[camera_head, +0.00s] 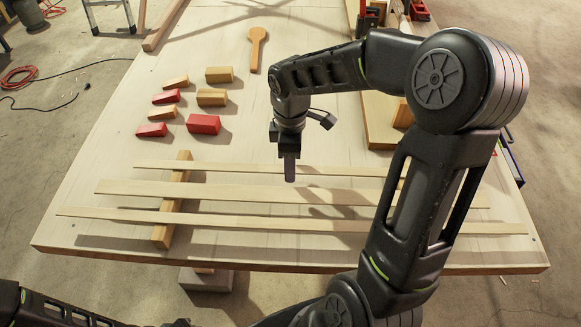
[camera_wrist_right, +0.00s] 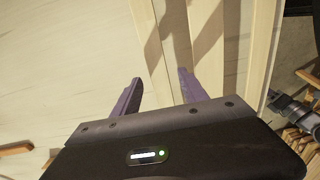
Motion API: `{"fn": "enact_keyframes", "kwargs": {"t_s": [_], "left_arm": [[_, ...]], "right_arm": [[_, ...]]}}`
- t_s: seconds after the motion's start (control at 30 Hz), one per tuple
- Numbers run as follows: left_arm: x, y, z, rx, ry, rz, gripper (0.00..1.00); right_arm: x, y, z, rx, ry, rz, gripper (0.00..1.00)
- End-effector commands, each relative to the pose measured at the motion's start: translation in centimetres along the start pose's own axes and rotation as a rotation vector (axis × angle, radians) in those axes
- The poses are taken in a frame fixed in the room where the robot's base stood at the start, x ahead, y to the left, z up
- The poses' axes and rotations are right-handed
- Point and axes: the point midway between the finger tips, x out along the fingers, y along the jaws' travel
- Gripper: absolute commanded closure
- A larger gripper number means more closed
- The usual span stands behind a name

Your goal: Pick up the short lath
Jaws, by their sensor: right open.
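Three pale laths lie side by side across the front of the table. The far one (camera_head: 235,168) looks the shortest. The middle lath (camera_head: 245,193) and the near lath (camera_head: 250,220) are longer. All cross a wooden block (camera_head: 177,179) near their left ends; my right arm hides part of their right side. My right gripper (camera_head: 289,178) points down over the far lath. In the right wrist view my right gripper (camera_wrist_right: 160,80) is open and empty, with a lath (camera_wrist_right: 153,35) running between its fingertips; I cannot tell the height gap. My left gripper is out of view.
Several red and tan blocks (camera_head: 203,124) stand at the left middle of the table. A wooden paddle (camera_head: 257,48) lies beyond them. A wooden board (camera_head: 383,122) lies behind my right arm. The table's front edge (camera_head: 300,266) is close to the near lath.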

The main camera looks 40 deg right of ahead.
Motion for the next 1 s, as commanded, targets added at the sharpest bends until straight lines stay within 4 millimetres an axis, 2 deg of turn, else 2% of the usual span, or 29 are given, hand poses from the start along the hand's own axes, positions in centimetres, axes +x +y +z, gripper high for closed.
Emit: {"fn": "enact_keyframes", "kwargs": {"t_s": [0.4, 1.0], "left_arm": [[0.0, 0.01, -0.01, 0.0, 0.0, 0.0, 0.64], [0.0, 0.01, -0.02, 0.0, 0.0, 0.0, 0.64]], "right_arm": [[-0.04, 0.0, -0.01, 0.0, 0.0, 0.0, 0.5], [-0.04, -0.01, -0.02, 0.0, 0.0, 0.0, 0.99]]}}
